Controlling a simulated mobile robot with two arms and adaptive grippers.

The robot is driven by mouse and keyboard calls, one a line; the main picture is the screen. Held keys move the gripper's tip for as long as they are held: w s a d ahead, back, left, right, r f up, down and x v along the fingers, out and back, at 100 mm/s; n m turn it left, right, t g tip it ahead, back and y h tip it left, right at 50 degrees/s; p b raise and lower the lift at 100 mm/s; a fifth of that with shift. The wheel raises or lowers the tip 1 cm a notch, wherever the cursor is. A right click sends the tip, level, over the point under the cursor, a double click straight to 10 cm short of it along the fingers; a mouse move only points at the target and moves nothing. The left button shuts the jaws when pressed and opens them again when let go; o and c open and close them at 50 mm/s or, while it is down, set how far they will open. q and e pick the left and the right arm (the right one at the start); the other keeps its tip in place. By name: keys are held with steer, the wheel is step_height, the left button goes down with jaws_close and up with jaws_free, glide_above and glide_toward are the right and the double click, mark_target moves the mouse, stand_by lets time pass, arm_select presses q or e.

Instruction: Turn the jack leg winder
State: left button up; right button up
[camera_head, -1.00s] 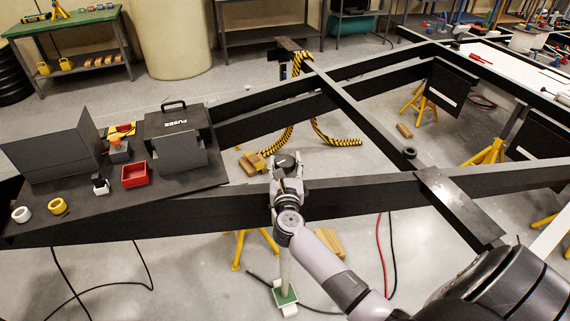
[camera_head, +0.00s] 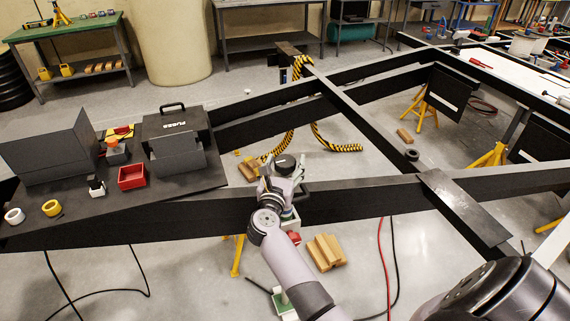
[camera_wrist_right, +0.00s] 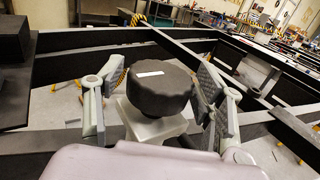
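The jack leg winder has a round black knob with a white mark on top, seen in the right wrist view (camera_wrist_right: 160,87) and, smaller, in the head view (camera_head: 285,163). It sits on a grey block (camera_wrist_right: 152,122) beside the black chassis beam. My right gripper (camera_head: 284,176) is at the knob; in the right wrist view (camera_wrist_right: 160,95) its fingers stand apart on either side of it. The right finger is close to the knob; contact is unclear. The leg's green and white foot (camera_head: 284,301) shows on the floor below, and my arm hides much of the leg. My left gripper is out of view.
The chassis beam (camera_head: 380,198) runs across in front. A dark board (camera_head: 110,200) at left carries a black case (camera_head: 175,125), a red box (camera_head: 132,177) and tape rolls. Wood blocks (camera_head: 326,252) and red and black cables lie on the floor right of the leg.

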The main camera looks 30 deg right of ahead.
mark_target(282, 170)
steer(key=shift+o, duration=0.3)
steer(key=shift+s+a+f, duration=0.1)
steer(key=shift+s+a, duration=0.1)
steer(key=v, duration=0.6)
steer(key=shift+s+a, duration=0.35)
